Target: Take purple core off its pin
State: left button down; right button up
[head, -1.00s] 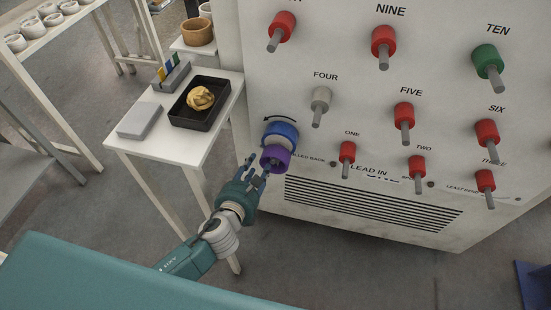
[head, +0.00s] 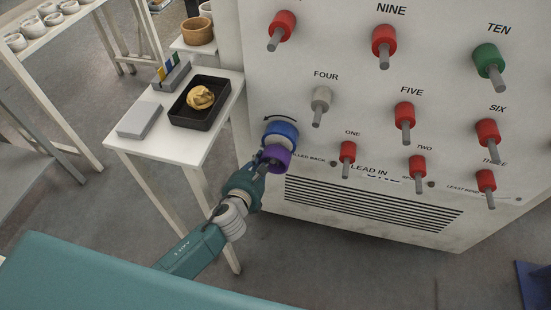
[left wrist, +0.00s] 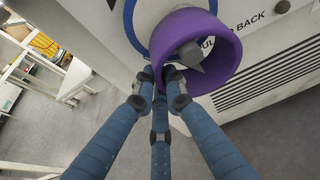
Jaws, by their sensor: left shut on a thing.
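The purple core (head: 278,158) sits on its pin at the lower left of the white machine, in front of a blue hub (head: 282,133). It is a hollow ring; in the left wrist view the purple core (left wrist: 222,50) shows the grey pin end (left wrist: 190,53) inside it. My left gripper (head: 262,163) is at the core's lower left rim. In the left wrist view my left gripper (left wrist: 162,78) has its fingertips together at the ring's lower left wall, shut on it. The exact contact is partly hidden. My right gripper is not in view.
Other pins on the machine carry red, green and grey pieces, such as the red one marked ONE (head: 348,150). A white side table (head: 160,150) stands left of the arm, with a black tray (head: 190,118) holding a gold lump.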

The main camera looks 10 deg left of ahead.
pick_arm(q)
jog(key=shift+s+f, duration=0.1)
jog(key=shift+f, duration=0.05)
jog(key=shift+r, duration=0.5)
notch_tip(320, 180, up, 2)
jog(key=shift+r+p, duration=0.15)
jog(key=shift+p, duration=0.4)
jog(key=s+b, duration=0.2)
jog(key=s, duration=1.6)
jog(key=shift+a+r+b, duration=0.2)
jog(key=shift+a+b, duration=0.15)
jog(key=shift+b, duration=0.05)
jog(key=shift+w, duration=0.1)
